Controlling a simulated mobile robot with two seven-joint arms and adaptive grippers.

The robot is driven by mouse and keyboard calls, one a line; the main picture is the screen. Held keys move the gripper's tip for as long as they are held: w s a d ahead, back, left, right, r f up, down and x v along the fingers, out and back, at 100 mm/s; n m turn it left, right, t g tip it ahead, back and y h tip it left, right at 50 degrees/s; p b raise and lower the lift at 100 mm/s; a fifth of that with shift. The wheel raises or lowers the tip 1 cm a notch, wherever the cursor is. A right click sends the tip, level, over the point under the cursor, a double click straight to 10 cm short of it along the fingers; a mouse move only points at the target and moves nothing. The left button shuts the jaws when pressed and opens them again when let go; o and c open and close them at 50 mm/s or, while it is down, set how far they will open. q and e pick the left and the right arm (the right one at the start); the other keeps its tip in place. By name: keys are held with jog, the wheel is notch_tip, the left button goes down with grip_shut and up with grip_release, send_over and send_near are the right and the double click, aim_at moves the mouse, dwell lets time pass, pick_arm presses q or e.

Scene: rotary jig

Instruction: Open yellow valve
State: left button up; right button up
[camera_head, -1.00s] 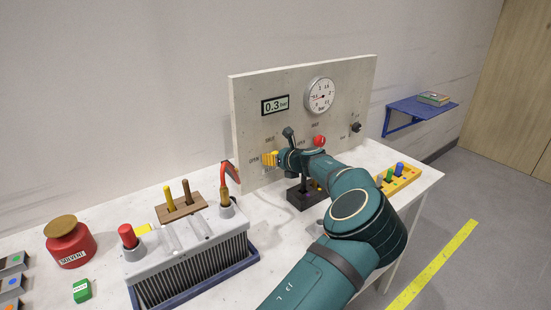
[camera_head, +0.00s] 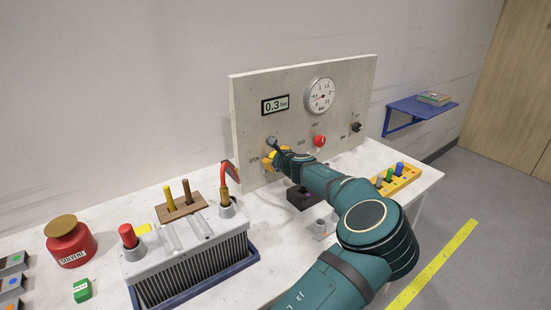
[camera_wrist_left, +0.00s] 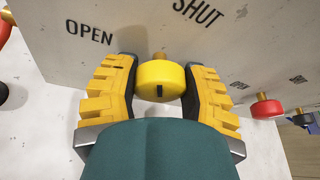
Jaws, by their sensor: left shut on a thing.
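The yellow valve (camera_wrist_left: 160,78) is a round knob with a black mark, on a stem out of the grey panel (camera_head: 245,125). In the left wrist view it sits between the yellow fingers of my left gripper (camera_wrist_left: 161,92), which is shut on it. The words OPEN (camera_wrist_left: 88,33) and SHUT (camera_wrist_left: 198,10) are printed on the panel near it. In the head view my left gripper (camera_head: 269,159) is at the panel's lower left and largely hides the valve. The display (camera_head: 275,105) reads 0.3 bar. My right gripper is not in view.
A round gauge (camera_head: 320,96), a red knob (camera_head: 319,140) and a black knob (camera_head: 356,127) are on the panel. A finned grey unit (camera_head: 190,255) and a wooden holder (camera_head: 180,208) stand to the left. A yellow peg block (camera_head: 398,181) lies to the right.

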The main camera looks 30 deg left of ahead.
pick_arm(q)
jog(key=n+t, duration=0.2)
jog(key=n, duration=0.2)
jog(key=shift+f+n+t, duration=0.1)
jog(key=shift+n+t, duration=0.2)
jog(key=shift+t, duration=0.1)
jog(key=n+t+y, duration=0.1)
jog(key=n+t, duration=0.1)
jog(key=n, duration=0.2)
jog(key=shift+n, duration=0.4)
dwell(0.3)
jog(key=o, duration=1.2)
jog(key=shift+s, duration=0.1)
jog(key=v, duration=1.2)
